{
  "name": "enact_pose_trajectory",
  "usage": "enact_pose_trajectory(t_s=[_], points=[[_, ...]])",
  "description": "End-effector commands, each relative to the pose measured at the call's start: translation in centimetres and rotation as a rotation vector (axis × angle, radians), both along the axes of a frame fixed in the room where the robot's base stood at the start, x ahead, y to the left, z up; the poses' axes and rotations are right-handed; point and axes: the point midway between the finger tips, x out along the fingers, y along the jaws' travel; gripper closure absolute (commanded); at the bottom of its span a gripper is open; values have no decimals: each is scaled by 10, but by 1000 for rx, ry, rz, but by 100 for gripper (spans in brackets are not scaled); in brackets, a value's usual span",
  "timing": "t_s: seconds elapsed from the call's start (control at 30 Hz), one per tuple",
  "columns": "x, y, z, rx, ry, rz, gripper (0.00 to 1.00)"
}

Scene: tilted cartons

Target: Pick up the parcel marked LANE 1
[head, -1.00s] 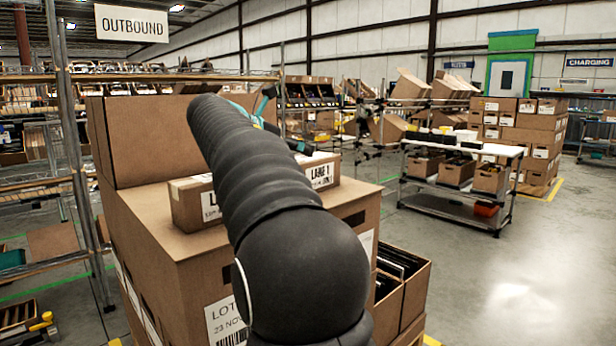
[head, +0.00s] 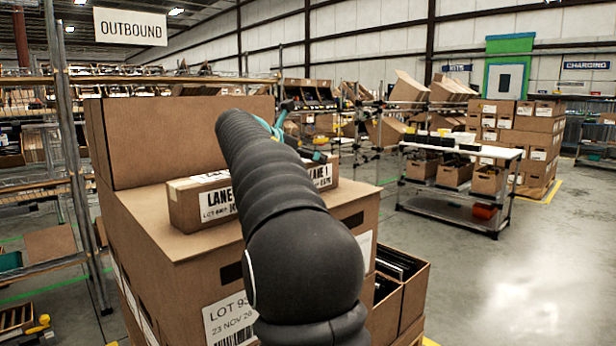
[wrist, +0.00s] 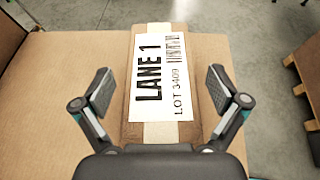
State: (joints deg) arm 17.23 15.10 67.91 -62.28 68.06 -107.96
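The LANE 1 parcel (head: 185,205) is a long brown carton with white labels, lying on top of a large carton (head: 165,240). In the head view my dark arm crosses in front of its middle. In the wrist view the parcel's taped top and its label (wrist: 163,75), reading LANE 1 and LOT 3409, show large. My gripper (wrist: 160,92) is open, with one finger on each side of the parcel's near part. The pads look apart from its sides. How far the fingers are above the carton top is hard to tell.
A taller brown carton (head: 190,140) stands behind the parcel at the back left. Open boxes (head: 400,280) stand at the right of the large carton. A metal rack (head: 68,170) is at the left. Open grey floor (head: 500,290) lies to the right.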

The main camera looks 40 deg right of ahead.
Motion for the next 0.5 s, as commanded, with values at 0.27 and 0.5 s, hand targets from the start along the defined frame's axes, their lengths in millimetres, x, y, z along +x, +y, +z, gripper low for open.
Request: enact_pose_trajectory(t_s=[0.27,0.5], points=[[0,0,1,-1,-1,0,77],[0,0,2,-1,-1,0,77]])
